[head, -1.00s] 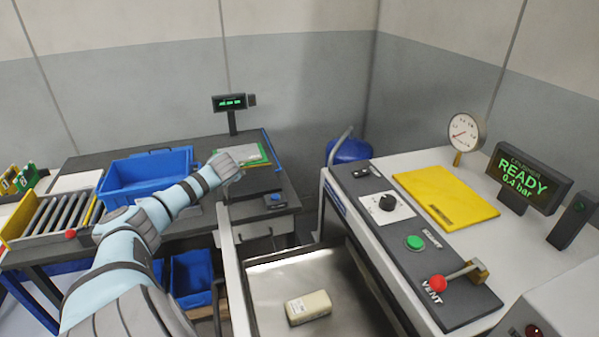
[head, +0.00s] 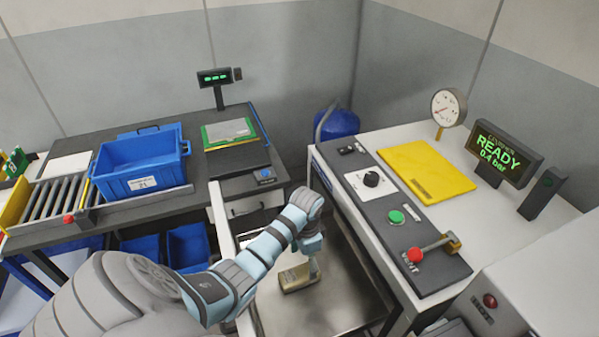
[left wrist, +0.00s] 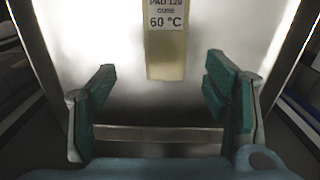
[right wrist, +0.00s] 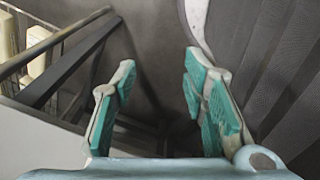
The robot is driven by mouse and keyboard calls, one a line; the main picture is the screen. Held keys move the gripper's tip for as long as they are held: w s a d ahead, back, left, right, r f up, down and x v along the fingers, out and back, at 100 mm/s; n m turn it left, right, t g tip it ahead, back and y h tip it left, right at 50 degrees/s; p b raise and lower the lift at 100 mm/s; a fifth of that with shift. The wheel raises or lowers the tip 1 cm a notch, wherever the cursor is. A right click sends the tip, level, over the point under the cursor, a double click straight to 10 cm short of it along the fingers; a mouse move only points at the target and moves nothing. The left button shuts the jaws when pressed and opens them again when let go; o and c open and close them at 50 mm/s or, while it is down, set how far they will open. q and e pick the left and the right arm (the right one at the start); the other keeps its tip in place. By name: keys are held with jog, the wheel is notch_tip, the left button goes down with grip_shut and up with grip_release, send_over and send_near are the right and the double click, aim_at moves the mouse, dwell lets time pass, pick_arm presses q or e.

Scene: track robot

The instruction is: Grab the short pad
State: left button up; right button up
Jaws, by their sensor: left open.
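A cream pad (head: 297,277) lies on a shiny metal tray (head: 350,300) in the head view. In the left wrist view this pad (left wrist: 166,58) carries a white label reading "PAD 120 CURE 60 °C". My left gripper (head: 313,258) hangs over the tray close to the pad, and its fingers are small in the head view. In the left wrist view my left gripper (left wrist: 158,85) is open and empty, with the pad's near end just beyond the fingertips, roughly centred. My right gripper (right wrist: 158,72) is open and empty in the right wrist view, out of the head view.
A control panel (head: 385,210) with knob, green button and red lever borders the tray on the right. A blue crate (head: 143,165) and roller conveyor (head: 50,190) stand left. In the right wrist view, cream blocks (right wrist: 38,42) sit behind a rail (right wrist: 55,42).

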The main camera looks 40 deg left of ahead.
aim_at(304, 271)
pick_arm(q)
jog(key=f, duration=0.3)
jog(key=f+b, duration=0.1)
jog(key=f, duration=0.5)
jog(key=shift+w+a+b, duration=0.15)
jog(key=shift+a+b, duration=0.1)
jog(key=shift+b, duration=0.1)
jog(key=c, duration=1.2)
